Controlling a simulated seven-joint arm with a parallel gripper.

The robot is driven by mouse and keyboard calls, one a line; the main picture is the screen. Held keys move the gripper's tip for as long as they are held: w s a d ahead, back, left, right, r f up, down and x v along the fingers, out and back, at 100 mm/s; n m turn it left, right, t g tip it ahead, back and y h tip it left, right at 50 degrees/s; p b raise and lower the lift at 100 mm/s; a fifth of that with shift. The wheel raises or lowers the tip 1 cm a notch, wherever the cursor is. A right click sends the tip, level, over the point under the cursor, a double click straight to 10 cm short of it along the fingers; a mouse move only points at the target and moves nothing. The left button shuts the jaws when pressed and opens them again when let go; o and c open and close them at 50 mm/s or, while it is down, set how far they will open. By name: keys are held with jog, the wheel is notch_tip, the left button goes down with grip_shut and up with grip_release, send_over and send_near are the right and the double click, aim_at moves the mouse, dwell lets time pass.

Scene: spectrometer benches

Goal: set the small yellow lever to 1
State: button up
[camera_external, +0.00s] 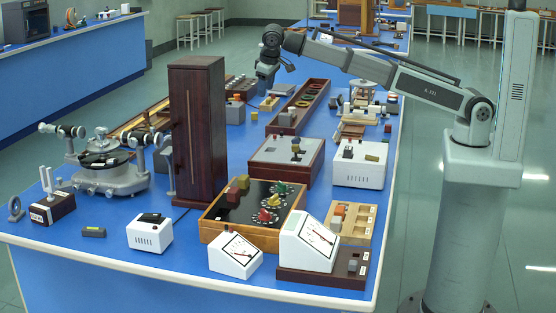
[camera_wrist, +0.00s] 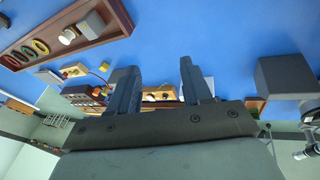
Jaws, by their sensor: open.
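A black panel in a wooden frame (camera_external: 215,230) sits near the front middle of the blue bench in the external view. It carries a column of dials with green, yellow and red levers. The small yellow lever (camera_external: 273,200) is on the middle dial, between the green lever (camera_external: 281,188) and the red lever (camera_external: 265,215). Its setting is too small to read. My gripper (camera_external: 264,92) is well behind and above the panel, near the far part of the bench. In the wrist view my gripper (camera_wrist: 156,66) is open and empty. I cannot make out the lever there.
A tall dark cabinet (camera_external: 197,130) stands left of the panel. A box with a grey top (camera_external: 288,158) lies behind it. White meters (camera_external: 307,243) stand in front. A long wooden tray with rings (camera_wrist: 72,38) and a grey block (camera_wrist: 287,77) show in the wrist view.

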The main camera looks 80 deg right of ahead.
jog(key=s+a+r+n+t+y, duration=0.1)
jog(key=s+a, duration=0.2)
jog(key=a, duration=0.5)
jog(key=s+a+r+n, duration=0.2)
jog(key=s+a, duration=0.1)
jog(key=a, duration=0.5)
jog(key=m+g+y, duration=0.1)
jog(key=g+y, duration=0.1)
jog(key=g, duration=0.1)
send_over(295, 145)
jog(key=f, duration=1.4)
jog(key=shift+d, duration=0.2)
grip_shut()
